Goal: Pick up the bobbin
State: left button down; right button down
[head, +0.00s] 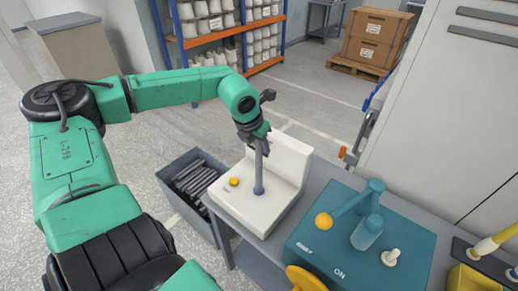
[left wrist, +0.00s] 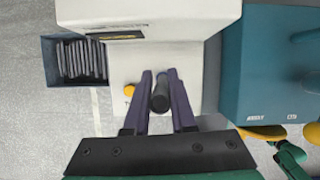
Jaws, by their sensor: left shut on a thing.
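The bobbin looks like a slim grey rod (head: 259,170), upright between my left gripper and a small blue base on a white machine (head: 240,208). My left gripper (head: 264,146) is above the machine's bed, at the top of the rod. In the left wrist view the bobbin is a dark cylinder (left wrist: 160,94) between the two purple fingers of my left gripper (left wrist: 160,78), which is shut on it. Whether its lower end touches the blue base is hard to tell. My right gripper does not show clearly in either view.
A yellow-orange knob (head: 234,182) is on the machine left of the rod. A grey bin (head: 180,163) of dark bars stands left of the table. A teal machine (head: 335,250) with an orange-tipped lever stands to the right. The machine's tall white back rises behind the gripper.

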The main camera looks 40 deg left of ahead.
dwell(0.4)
pick_arm(q)
notch_tip(320, 180, up, 28)
jog(key=b, duration=0.3)
